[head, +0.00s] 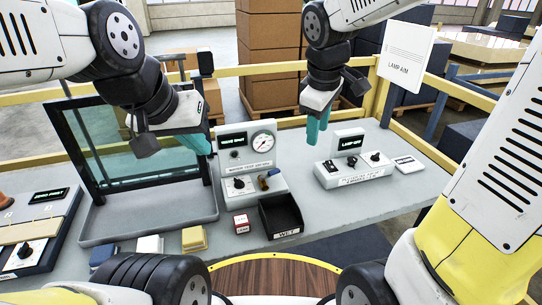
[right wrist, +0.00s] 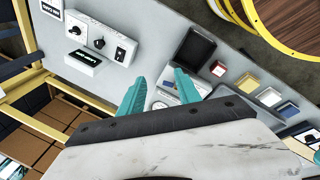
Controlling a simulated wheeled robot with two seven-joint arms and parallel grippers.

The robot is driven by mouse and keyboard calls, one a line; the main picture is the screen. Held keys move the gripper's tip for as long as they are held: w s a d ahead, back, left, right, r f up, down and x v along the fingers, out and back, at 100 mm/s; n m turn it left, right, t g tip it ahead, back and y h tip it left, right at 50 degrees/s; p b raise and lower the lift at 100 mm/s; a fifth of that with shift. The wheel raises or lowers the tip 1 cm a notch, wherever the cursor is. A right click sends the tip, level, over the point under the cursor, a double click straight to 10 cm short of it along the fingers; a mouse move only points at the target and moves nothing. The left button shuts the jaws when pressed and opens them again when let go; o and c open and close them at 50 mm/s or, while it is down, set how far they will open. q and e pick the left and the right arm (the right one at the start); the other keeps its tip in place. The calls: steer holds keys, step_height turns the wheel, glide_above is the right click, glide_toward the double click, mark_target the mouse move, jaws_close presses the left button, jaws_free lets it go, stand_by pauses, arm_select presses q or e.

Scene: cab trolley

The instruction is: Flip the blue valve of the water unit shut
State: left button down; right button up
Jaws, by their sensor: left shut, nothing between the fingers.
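The water unit (head: 245,160) is a pale box with a display, a round gauge and a black knob, standing mid-table. Its blue valve (head: 274,172) is a small lever at the lower right of its front; I cannot tell its exact angle. My left gripper (head: 200,146) is shut and empty, to the left of the unit in the picture, before the dark glass frame. My right gripper (head: 316,130) is open and empty, raised to the right of the unit. In the right wrist view its teal fingers (right wrist: 158,92) stand apart, and the unit is mostly hidden behind them and the palm.
A black bin (head: 264,222) stands just in front of the water unit, beside a small red box (head: 241,223). Yellow (head: 194,239), white and blue blocks lie left of it. The lamp unit (head: 330,178) stands to the right. A glass frame (head: 95,150) rises at left.

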steer(key=w+a+f+n+g+h, duration=0.1)
steer(key=w+a+f+n+h, duration=0.1)
steer(key=w+a+f+n, duration=0.55)
steer(key=n+h, duration=0.1)
steer(key=n, duration=0.4)
glide_toward(273, 171)
steer(key=x, duration=0.7)
steer(key=shift+w+d+f, duration=0.1)
steer(key=shift+w+f, duration=0.05)
steer(key=shift+f, duration=0.15)
jaws_close()
